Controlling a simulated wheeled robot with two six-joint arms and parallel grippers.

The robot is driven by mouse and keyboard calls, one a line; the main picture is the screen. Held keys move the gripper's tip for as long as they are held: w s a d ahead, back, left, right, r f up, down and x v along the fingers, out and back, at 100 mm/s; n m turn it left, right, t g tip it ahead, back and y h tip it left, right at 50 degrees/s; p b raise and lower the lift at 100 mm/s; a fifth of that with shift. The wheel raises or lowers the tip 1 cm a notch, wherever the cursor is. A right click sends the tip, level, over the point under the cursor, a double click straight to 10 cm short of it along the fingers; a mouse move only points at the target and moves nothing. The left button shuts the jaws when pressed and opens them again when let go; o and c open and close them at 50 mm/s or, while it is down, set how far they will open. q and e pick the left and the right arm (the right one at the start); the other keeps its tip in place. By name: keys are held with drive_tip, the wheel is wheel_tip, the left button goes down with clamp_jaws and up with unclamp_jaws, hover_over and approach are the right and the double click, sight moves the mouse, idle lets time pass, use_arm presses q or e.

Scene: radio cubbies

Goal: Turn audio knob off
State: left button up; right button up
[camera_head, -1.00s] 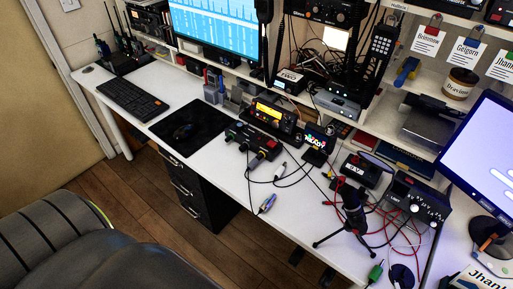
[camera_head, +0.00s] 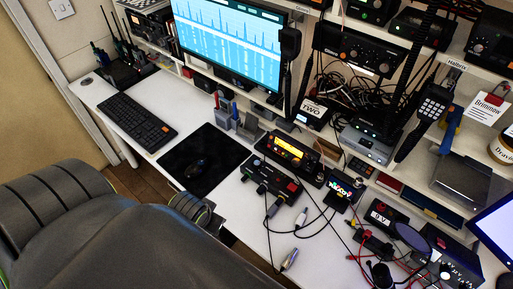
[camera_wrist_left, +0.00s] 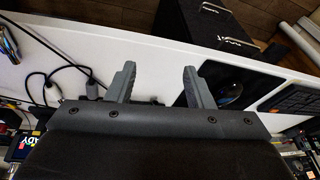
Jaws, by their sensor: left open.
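My left gripper (camera_wrist_left: 160,82) is open and empty above the desk in the left wrist view, its two fingers apart. No label shows which control is the audio knob. Another black unit with pale knobs (camera_head: 452,258) stands at the right. A radio with a round dial (camera_head: 352,50) sits on the shelf. My right gripper is not in view.
The keyboard (camera_head: 137,123) and a black mouse pad (camera_head: 194,160) lie on the left of the desk. The large monitor (camera_head: 230,45) stands behind. Loose cables and a microphone (camera_head: 410,238) crowd the right. The front strip of white desk (camera_head: 240,222) is mostly bare.

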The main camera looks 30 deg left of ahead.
use_arm(q)
wheel_tip(320, 180, up, 4)
drive_tip(key=w+n, duration=0.1)
drive_tip(key=w, duration=0.2)
wheel_tip(320, 180, up, 7)
drive_tip(key=n+g+h, duration=0.2)
drive_tip(key=n+g, duration=0.1)
drive_tip(key=n, duration=0.7)
hover_over(257, 163)
wheel_tip(257, 163, down, 13)
drive_tip(key=b, duration=1.4)
drive_tip(key=shift+a+f, duration=0.1)
drive_tip(key=shift+a, duration=0.05)
drive_tip(key=shift+f, duration=1.25)
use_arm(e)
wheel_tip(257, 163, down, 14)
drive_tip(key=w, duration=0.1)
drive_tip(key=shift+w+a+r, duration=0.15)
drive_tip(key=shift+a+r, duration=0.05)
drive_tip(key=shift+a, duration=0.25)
